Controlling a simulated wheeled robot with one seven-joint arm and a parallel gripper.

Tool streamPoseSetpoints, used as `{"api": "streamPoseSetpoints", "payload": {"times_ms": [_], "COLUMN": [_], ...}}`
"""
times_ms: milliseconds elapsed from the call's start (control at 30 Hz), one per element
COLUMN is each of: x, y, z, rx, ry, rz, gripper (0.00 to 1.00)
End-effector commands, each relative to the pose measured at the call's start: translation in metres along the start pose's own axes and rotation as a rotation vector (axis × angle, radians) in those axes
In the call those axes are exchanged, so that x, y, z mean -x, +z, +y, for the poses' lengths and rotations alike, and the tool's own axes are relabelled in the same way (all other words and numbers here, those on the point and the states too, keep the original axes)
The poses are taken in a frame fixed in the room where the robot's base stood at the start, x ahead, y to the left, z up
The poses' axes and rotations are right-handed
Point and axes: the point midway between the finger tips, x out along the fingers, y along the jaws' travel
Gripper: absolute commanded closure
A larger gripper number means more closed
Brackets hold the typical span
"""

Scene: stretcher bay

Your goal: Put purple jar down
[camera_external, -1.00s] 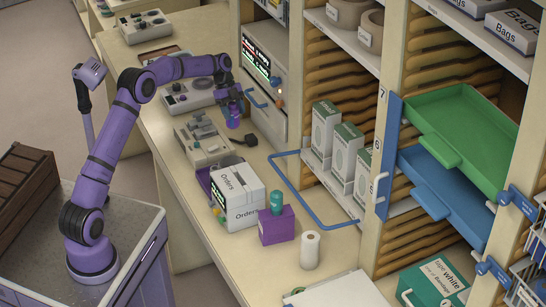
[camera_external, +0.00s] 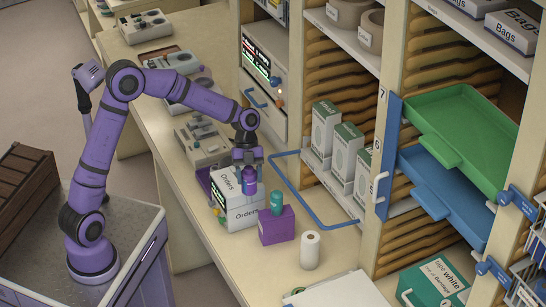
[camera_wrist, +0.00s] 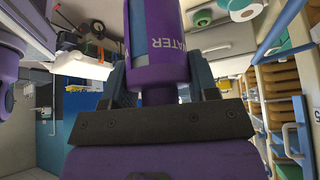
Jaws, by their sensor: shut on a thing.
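The purple jar (camera_external: 249,180) is held in my gripper (camera_external: 248,166), just above or in front of the white Orders box (camera_external: 240,207). I cannot tell whether it touches the box. In the wrist view the jar (camera_wrist: 158,45) fills the upper middle, with part of the lettering "WATER" on its side. My gripper (camera_wrist: 160,95) is shut on it, with one finger on each side. The jar's far end is cut off by the top of the wrist view.
A purple box (camera_external: 277,226) with a teal jar (camera_external: 277,202) on it stands right of the Orders box. A white roll (camera_external: 310,250) stands nearby. Grey devices (camera_external: 202,140) sit farther back. A blue rail (camera_external: 305,198) borders the shelves. The counter (camera_external: 235,258) is bare toward the front.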

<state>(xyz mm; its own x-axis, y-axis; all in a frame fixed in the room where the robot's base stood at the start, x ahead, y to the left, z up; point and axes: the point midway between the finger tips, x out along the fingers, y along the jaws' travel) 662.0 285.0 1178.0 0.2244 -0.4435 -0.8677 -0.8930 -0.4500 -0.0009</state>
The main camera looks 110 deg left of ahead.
Motion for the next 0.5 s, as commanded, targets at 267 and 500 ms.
{"api": "streamPoseSetpoints", "payload": {"times_ms": [267,500], "x": [-0.056,-0.084], "y": [-0.083,-0.117], "z": [0.051,0.086], "rx": [-0.134,-0.202], "ry": [0.077,0.117], "rz": [-0.001,0.000], "gripper": [0.74,0.74]}}
